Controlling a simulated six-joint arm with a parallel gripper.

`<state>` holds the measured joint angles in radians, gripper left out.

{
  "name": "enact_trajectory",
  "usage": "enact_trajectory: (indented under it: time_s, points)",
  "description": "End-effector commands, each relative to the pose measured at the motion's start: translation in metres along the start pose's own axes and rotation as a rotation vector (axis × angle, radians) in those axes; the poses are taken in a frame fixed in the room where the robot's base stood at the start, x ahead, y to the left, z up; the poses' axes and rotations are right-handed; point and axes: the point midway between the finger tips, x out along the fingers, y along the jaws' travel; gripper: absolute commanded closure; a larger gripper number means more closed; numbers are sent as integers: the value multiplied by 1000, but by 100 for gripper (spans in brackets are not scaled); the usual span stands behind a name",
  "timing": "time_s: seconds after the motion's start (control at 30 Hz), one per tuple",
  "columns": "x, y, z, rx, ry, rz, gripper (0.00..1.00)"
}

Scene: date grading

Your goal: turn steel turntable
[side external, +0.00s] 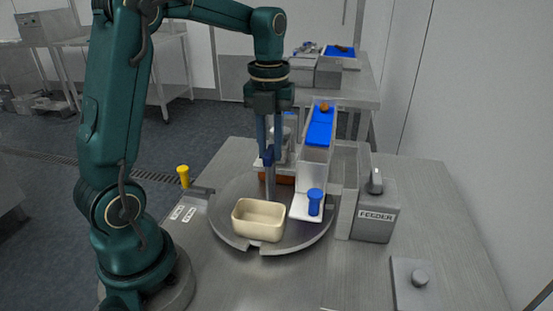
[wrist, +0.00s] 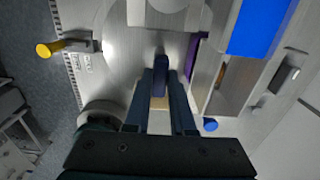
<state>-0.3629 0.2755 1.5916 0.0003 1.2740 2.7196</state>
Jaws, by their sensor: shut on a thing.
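The round steel turntable (side external: 226,208) lies flat on the bench, with a notch in its front rim; it also shows in the wrist view (wrist: 122,48). A grey post (side external: 270,186) stands up near its middle, with a dark blue grip at the top. My gripper (side external: 268,158) points straight down and is shut on this blue grip, which shows between the fingers in the wrist view (wrist: 161,68). A cream tub (side external: 259,222) sits on the front of the turntable. A brown-orange item (side external: 277,179) shows behind the post, partly hidden.
A chute with a blue bed (side external: 320,128) slopes down at right to a white lip carrying a blue knob (side external: 315,201). The grey feeder box (side external: 374,215) stands beside it. A yellow-topped lever (side external: 184,176) is at left.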

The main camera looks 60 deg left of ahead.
Motion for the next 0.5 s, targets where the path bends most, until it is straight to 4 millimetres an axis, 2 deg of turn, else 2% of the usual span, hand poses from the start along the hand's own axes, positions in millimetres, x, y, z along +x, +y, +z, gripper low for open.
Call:
enact_trajectory:
  time_s: [0.13,0.17,0.2,0.23,0.5]
  points:
    - [-2,-2,-1,0,1,-6,100]
    - [-2,-2,-1,0,1,-6,74]
    - [-2,-1,-1,0,0,-6,59]
    - [-2,-1,-1,0,0,-6,48]
    - [-1,0,0,-1,1,-2,48]
